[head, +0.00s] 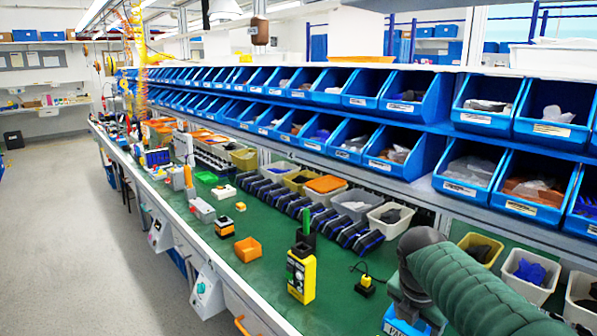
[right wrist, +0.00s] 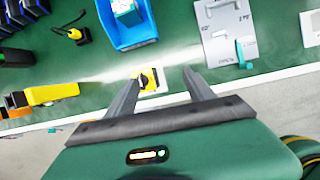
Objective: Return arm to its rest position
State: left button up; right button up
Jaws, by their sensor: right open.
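My right arm (head: 480,285), dark green, comes in from the lower right of the head view; its gripper is hidden there. In the right wrist view my right gripper (right wrist: 162,74) is open, its two dark fingers apart with nothing held. A rotary switch (right wrist: 148,78), yellow with a black knob on a light base, shows just beyond and between the fingers, nearer the left one. I cannot tell its gap from the fingers. I do not make the switch out in the head view. My left gripper is not in view.
The green workbench (head: 270,280) carries a yellow-black device (head: 301,274), an orange box (head: 248,249) and a small yellow-black part (head: 365,286). Blue bins (head: 417,93) line the shelves behind. In the right wrist view a blue bin (right wrist: 128,38) and grey panel (right wrist: 226,32) lie beyond the switch.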

jog(key=s+a+f+m+y, duration=0.1)
jog(key=s+a+f+m, duration=0.1)
jog(key=s+f+m, duration=0.85)
jog(key=s+a+f+m+y, duration=0.2)
jog(key=s+f+m, duration=0.6)
jog(key=f+m, duration=0.5)
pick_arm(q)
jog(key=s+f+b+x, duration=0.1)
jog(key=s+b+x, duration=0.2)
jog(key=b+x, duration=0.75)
pick_arm(e)
notch_tip(320, 180, down, 9)
jog(key=m, duration=0.2)
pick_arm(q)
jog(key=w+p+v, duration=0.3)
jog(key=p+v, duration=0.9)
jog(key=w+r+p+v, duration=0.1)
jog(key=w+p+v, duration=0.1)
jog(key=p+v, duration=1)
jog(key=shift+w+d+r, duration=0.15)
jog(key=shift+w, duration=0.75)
pick_arm(e)
notch_tip(320, 180, up, 24)
jog(key=shift+r+g, duration=0.25)
jog(key=shift+g, duration=0.15)
jog(key=shift+d, duration=0.1)
